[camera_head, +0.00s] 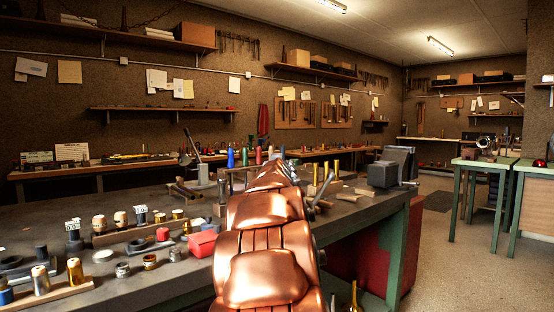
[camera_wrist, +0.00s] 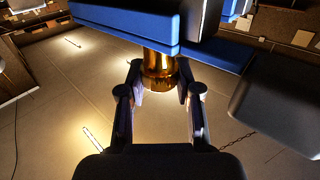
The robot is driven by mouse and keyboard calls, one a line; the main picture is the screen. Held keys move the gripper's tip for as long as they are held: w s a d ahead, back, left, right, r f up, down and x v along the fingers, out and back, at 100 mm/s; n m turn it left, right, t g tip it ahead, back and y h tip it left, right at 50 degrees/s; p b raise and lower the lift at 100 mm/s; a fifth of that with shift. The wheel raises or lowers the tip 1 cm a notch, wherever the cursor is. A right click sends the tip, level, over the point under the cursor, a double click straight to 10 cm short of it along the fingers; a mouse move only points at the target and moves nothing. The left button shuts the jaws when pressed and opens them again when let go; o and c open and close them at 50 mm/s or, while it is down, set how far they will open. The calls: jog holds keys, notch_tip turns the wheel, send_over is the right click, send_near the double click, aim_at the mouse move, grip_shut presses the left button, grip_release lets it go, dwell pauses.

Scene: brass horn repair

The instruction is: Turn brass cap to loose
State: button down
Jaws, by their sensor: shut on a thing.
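The brass cap (camera_wrist: 158,62) is a shiny gold cylinder in the upper middle of the wrist view, just below a blue bar (camera_wrist: 125,25). My gripper (camera_wrist: 160,76) has one dark finger on each side of it and is shut on it. The cap's upper end is hidden by the blue bar. In the camera_head view my own copper-coloured arm reaches away over the workbench and hides the gripper, and I cannot make out the gripped cap there.
The workbench (camera_head: 345,234) holds several brass and dark fittings on its left side, a red box (camera_head: 202,243) and a grey vise-like block (camera_head: 383,174). A dark rounded block (camera_wrist: 277,100) is close to the gripper's right in the wrist view. Open floor (camera_head: 470,265) lies at right.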

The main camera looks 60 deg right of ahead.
jog(key=shift+r+n+t+y+p, duration=0.2)
jog(key=shift+n+t+y+p, duration=0.7)
jog(key=shift+p, duration=1.75)
jog(key=t+p, duration=0.1)
jog(key=p, duration=0.3)
jog(key=shift+r+n, duration=0.1)
jog(key=shift+n, duration=0.2)
jog(key=t+y+p, duration=0.1)
jog(key=p, duration=0.3)
jog(key=shift+r+n+y, duration=0.15)
jog(key=shift+n+y, duration=0.15)
jog(key=shift+n, duration=0.1)
jog(key=n+t+y+p, duration=0.2)
jog(key=p, duration=0.9)
jog(key=shift+s+d+y, duration=0.1)
jog(key=shift+y, duration=0.3)
jog(key=n+t+y+p, duration=0.1)
jog(key=p, duration=0.4)
jog(key=shift+n+y, duration=0.3)
jog(key=shift+y, duration=0.1)
jog(key=y+p, duration=0.1)
jog(key=p, duration=0.2)
jog(key=shift+f+n, duration=0.2)
jog(key=shift+n, duration=0.2)
jog(key=shift+f+n+t+y+p, duration=0.2)
jog(key=shift+n+t+y+p, duration=0.45)
jog(key=shift+p, duration=0.8)
jog(key=shift+g, duration=0.25)
